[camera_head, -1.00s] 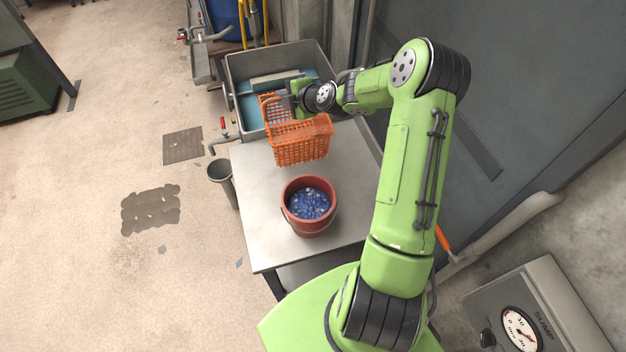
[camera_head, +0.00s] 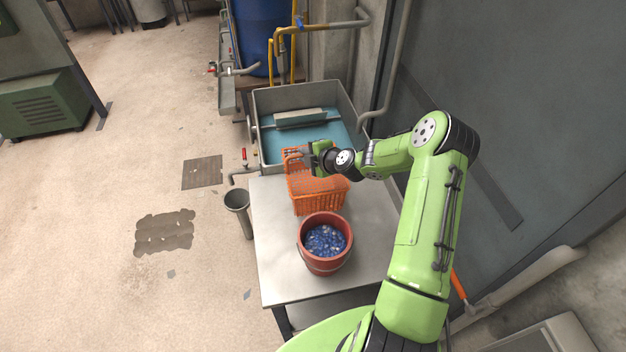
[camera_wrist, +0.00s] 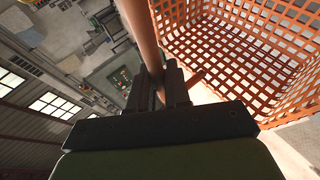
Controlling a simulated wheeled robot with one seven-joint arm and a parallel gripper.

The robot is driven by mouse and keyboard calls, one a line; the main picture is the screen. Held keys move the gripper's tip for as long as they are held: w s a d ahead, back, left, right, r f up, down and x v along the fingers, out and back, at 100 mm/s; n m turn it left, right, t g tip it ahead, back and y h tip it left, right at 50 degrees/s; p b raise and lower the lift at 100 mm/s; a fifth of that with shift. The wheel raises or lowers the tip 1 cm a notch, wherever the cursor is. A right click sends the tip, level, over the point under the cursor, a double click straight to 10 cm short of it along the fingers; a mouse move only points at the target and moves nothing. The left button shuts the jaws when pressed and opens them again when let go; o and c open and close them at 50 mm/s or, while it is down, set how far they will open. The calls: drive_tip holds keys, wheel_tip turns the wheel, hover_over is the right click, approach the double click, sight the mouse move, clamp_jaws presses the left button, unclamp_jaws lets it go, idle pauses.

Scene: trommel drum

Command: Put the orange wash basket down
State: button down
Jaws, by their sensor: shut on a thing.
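The orange wash basket (camera_head: 318,194) is a lattice-walled plastic basket at the back of the metal table (camera_head: 275,262), just behind the red bucket. My gripper (camera_head: 308,153) is shut on the basket's raised handle at its upper left. In the wrist view my gripper's fingers (camera_wrist: 161,88) clamp the orange handle bar, and the basket's open lattice inside (camera_wrist: 235,50) shows at the upper right, empty. The basket looks upright and very low over the tabletop. I cannot tell whether its base touches the table.
A red bucket (camera_head: 324,262) of blue and pale pieces stands close in front of the basket. A sink of water (camera_head: 262,100) adjoins the table's back edge. A grey bin (camera_head: 238,208) stands left of the table. The table's front left is bare.

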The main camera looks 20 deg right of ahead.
wheel_tip(320, 180, down, 4)
drive_tip(key=shift+f, duration=0.35)
drive_tip(key=c, duration=1.1)
unclamp_jaws()
